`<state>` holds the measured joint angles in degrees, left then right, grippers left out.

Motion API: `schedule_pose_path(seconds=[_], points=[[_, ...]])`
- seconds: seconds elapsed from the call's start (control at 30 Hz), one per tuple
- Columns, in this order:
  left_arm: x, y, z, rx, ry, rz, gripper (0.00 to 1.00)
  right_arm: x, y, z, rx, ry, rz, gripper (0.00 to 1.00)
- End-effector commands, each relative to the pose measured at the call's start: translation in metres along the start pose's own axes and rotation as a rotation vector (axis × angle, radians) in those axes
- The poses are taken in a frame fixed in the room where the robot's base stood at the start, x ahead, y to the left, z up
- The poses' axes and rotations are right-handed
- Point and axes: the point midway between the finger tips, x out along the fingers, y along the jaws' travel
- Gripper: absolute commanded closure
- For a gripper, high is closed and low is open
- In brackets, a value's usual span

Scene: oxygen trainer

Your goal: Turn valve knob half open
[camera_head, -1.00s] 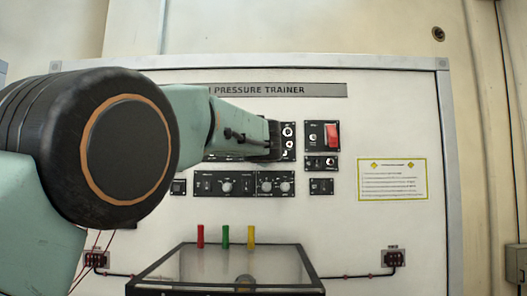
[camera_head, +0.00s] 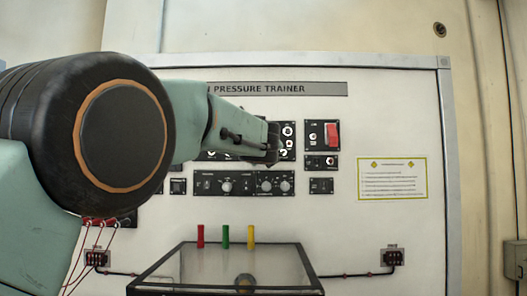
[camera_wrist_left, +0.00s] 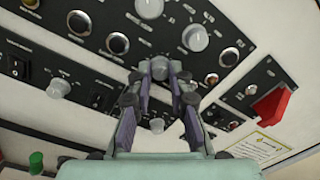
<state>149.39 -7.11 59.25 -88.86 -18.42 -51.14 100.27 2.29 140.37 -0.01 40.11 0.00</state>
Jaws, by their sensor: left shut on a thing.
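My left gripper (camera_head: 272,148) reaches from the left to the upper row of black panels on the white trainer board (camera_head: 400,120). In the left wrist view, the fingertips of this gripper (camera_wrist_left: 161,70) are closed around the sides of a small grey knob (camera_wrist_left: 159,67) on the panel. In the head view the gripper and forearm hide that knob. Other grey knobs near it are a large one (camera_wrist_left: 195,38) up and right, and one (camera_wrist_left: 58,89) to the left. No label on the held knob is readable. My right gripper is not in view.
A red switch cover (camera_head: 332,134) juts out right of the gripper. A lower panel row has several knobs, including a pale knob (camera_head: 227,187). Red (camera_head: 200,236), green (camera_head: 225,236) and yellow (camera_head: 251,236) pegs stand behind a glass-topped case (camera_head: 310,270). A sign (camera_head: 393,178) is at right.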

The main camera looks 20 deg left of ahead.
Motion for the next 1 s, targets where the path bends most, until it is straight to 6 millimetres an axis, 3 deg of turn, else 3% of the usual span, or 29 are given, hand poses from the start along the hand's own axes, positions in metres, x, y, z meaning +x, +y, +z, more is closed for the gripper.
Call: schedule_pose_path(seconds=[0.03,0.33,0.37,0.63,1.0], points=[[0.0013,0.0035,-0.0081,0.005,0.013,0.006,1.0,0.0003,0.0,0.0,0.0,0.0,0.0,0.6],[0.0015,0.0039,-0.0087,0.005,0.013,0.006,1.0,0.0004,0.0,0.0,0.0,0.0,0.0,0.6],[0.0015,0.0039,-0.0087,0.005,0.013,0.006,0.81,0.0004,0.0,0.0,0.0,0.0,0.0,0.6],[0.0009,0.0025,-0.0049,0.003,0.007,0.004,0.59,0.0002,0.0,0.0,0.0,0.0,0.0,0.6],[-0.0032,0.0007,-0.0017,0.003,0.003,0.002,0.59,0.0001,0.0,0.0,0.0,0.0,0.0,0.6]])
